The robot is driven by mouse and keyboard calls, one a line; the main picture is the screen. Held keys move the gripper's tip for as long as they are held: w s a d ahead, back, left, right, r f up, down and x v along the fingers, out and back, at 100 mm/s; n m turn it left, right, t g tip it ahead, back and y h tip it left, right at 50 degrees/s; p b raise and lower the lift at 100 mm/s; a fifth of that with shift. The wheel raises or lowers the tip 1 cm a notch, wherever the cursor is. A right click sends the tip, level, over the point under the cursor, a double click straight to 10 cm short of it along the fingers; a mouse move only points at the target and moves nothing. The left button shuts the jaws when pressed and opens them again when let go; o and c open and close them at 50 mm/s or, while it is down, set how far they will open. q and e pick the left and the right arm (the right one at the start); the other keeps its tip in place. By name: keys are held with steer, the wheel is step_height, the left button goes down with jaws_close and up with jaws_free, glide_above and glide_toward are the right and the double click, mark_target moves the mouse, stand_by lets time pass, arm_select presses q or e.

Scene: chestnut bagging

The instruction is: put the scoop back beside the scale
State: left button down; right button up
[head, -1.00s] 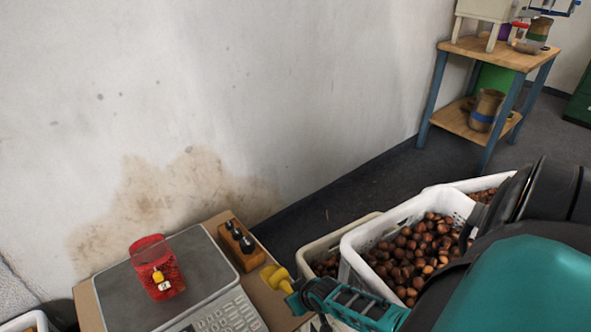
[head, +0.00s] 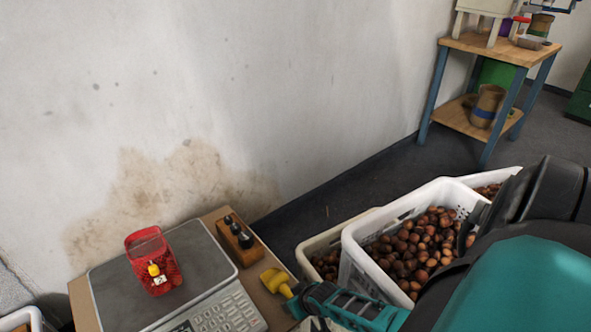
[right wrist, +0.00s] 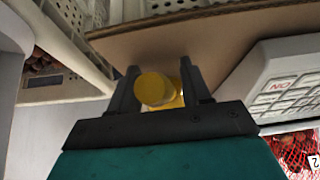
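The yellow scoop (head: 276,282) is at the right of the scale (head: 207,262), over the strip of board beside the keypad; I cannot tell whether it touches the board. My right gripper (head: 299,294) comes in from the lower right and is shut on the scoop's handle. In the right wrist view the handle's round yellow end (right wrist: 155,89) fills the space between the two dark fingers (right wrist: 160,88). The scoop's bowl is mostly hidden there. The scale's keypad side (right wrist: 288,88) shows at the right. My left gripper is not in view.
A red net bag of chestnuts (head: 153,262) stands on the scale's plate. A wooden block with dark weights (head: 240,242) sits just behind the scoop. White crates of chestnuts (head: 352,246) stand close at the right. A wooden workbench (head: 497,47) is farther back.

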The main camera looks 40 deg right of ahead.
steer(key=shift+o, duration=0.3)
steer(key=shift+s+r+p, duration=0.15)
steer(key=shift+r+p, duration=0.35)
steer(key=shift+r, duration=0.05)
steer(key=d+p+v, duration=0.1)
steer(key=p+v, duration=0.6)
steer(key=v, duration=0.4)
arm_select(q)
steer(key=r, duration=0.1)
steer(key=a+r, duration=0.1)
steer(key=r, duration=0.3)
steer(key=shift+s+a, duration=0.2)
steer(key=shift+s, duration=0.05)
arm_select(e)
steer(key=a+r+n+t+y, duration=0.3)
steer(key=a+r+n+t, duration=0.1)
steer(key=a+r, duration=1.5)
steer(key=shift+w+a+r+y, duration=0.3)
steer(key=shift+w+a, duration=0.15)
steer(key=shift+a, duration=0.3)
